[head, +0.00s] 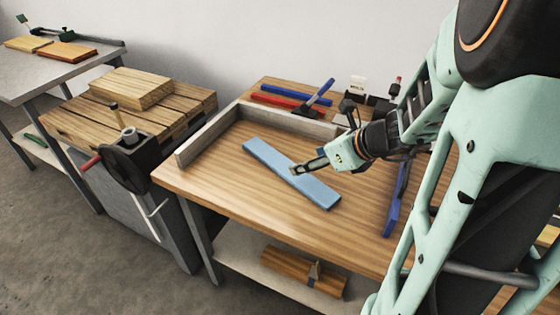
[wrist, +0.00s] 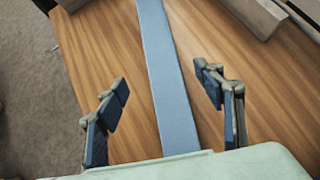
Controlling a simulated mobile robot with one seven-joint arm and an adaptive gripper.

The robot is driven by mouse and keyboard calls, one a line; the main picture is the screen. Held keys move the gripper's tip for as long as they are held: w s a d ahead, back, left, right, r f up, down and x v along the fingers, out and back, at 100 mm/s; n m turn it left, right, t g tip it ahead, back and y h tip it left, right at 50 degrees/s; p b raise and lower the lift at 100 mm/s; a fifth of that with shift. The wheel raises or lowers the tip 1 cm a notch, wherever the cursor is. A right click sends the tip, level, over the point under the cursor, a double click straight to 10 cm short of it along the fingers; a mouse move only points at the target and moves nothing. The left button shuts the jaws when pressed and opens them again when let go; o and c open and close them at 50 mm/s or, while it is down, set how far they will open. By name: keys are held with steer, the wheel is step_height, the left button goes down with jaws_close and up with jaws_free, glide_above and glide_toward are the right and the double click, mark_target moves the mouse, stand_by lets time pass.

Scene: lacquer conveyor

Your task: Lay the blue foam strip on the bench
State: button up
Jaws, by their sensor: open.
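The blue foam strip (head: 265,154) is long, flat and light blue. It lies on the wooden bench top (head: 222,173), slanting from the back left toward the front right in the head view. In the wrist view the strip (wrist: 165,70) runs lengthwise between the two fingers. My gripper (head: 297,171) is over the middle of the strip in the head view. In the wrist view my gripper (wrist: 163,84) has its fingers spread wide, one on each side of the strip, with nothing between the pads touching it.
A low grey ledge (head: 208,137) edges the bench at the left and back. Behind it lie a red bar (head: 274,99) and a blue-handled tool (head: 320,92). A dark blue piece (head: 391,212) lies to the right. A vise (head: 132,155) stands on the left.

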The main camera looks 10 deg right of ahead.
mark_target(287, 167)
steer(key=b+x, duration=0.2)
steer(key=x, duration=0.7)
steer(key=shift+s+d+f+b, duration=0.1)
steer(key=shift+d+f+b, duration=0.1)
steer(key=shift+b, duration=0.2)
steer(key=shift+w+a+f, duration=0.2)
steer(key=shift+w+a, duration=0.05)
steer(key=shift+w, duration=0.1)
steer(key=c, duration=1)
steer(key=shift+r, duration=0.1)
